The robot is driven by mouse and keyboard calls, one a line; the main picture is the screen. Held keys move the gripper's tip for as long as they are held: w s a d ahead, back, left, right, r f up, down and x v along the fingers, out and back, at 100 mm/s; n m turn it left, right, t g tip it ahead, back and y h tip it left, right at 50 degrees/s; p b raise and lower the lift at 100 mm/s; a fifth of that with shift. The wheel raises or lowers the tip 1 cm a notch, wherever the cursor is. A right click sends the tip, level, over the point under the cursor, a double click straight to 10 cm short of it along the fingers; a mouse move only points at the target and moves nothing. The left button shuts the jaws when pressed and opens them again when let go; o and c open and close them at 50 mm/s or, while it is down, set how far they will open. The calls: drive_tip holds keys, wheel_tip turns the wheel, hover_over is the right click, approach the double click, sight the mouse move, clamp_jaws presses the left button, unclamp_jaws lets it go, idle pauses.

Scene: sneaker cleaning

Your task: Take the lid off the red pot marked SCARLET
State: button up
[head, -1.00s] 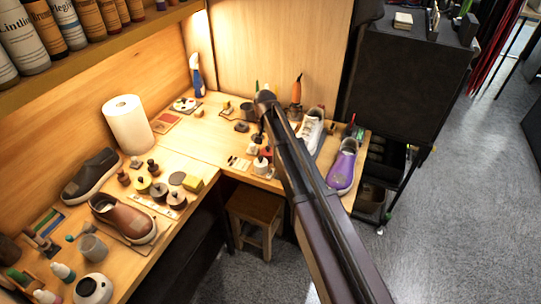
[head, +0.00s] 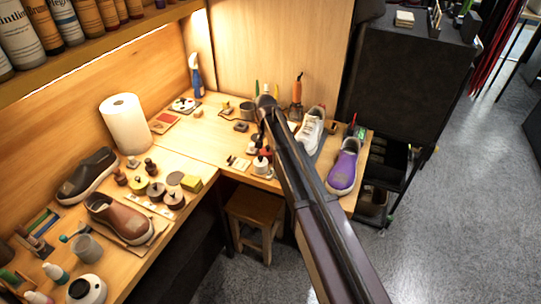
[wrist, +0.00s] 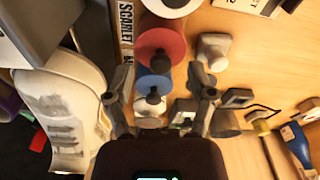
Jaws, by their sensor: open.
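In the wrist view a red round lid (wrist: 172,43) with a dark knob sits beside a strip lettered SCARLET (wrist: 126,22). Its pot body is hidden under the lid. A blue lid (wrist: 147,82) with a dark knob lies just nearer, and a white pot (wrist: 150,121) is nearer still. My gripper (wrist: 160,75) is open, one finger on each side of the blue lid and the near edge of the red one. No contact with the red lid can be seen. In the head view my arm covers most of the gripper and part of this row.
A white sneaker (head: 310,130) stands right of my arm, with a purple shoe (head: 343,166) near the table's right end. In the wrist view a pale knobbed object (wrist: 213,50) stands right of the red lid. A blue spray bottle (wrist: 297,140) lies farther right.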

drive_tip(key=shift+w+f+b, duration=0.15)
drive_tip(key=shift+f+b, duration=0.6)
drive_tip(key=shift+f, duration=0.35)
drive_tip(key=c, duration=0.9)
